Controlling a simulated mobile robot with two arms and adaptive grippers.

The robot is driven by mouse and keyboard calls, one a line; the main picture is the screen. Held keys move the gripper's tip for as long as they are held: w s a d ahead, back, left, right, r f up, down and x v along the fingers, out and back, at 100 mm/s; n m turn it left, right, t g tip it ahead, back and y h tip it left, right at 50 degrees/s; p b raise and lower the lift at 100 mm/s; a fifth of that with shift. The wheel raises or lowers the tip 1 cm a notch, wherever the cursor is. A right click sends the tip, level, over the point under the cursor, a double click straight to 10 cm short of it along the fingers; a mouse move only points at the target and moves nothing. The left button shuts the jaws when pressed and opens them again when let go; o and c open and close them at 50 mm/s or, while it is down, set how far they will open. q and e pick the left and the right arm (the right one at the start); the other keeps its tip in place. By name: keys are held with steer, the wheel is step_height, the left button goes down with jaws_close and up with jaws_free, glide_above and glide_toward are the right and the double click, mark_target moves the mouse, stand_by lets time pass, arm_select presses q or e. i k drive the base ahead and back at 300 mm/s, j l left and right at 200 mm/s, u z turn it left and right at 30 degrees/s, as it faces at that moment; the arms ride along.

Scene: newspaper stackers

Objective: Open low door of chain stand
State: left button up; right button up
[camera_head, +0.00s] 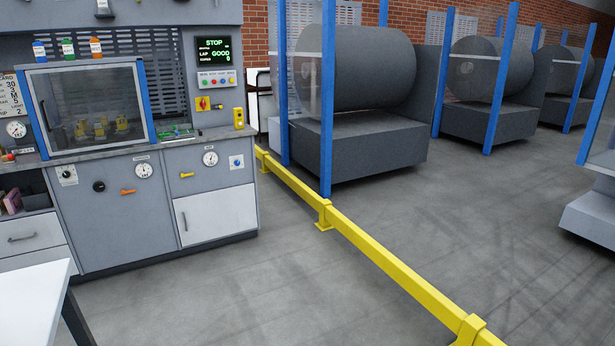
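The chain stand (120,210) is a grey cabinet at the left, with gauges and knobs on its front. Its low door appears to be the white panel (216,214) at the lower right of that front. This panel looks shut, flush with the cabinet, with a slim upright handle (185,221) near its left edge. Above the counter is a clear window door (95,105) in a blue frame, also shut, with several yellow parts behind it. Neither of my grippers is in view.
A white table corner (30,300) stands at the lower left, in front of the cabinet. A low yellow rail (370,247) runs along the floor right of the cabinet. Large grey rolls (370,70) stand beyond it. Floor before the white panel is clear.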

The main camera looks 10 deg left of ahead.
mark_target(206, 217)
steer(key=i+u, duration=0.25)
steer(key=i, duration=0.25)
steer(key=i+u, duration=0.25)
steer(key=i, duration=0.2)
steer(key=i+l+u, duration=0.25)
steer(key=i, duration=0.2)
steer(key=i+j+u, duration=0.1)
steer(key=i, duration=1.1)
steer(key=i+j+u, duration=0.15)
steer(key=i, duration=1.05)
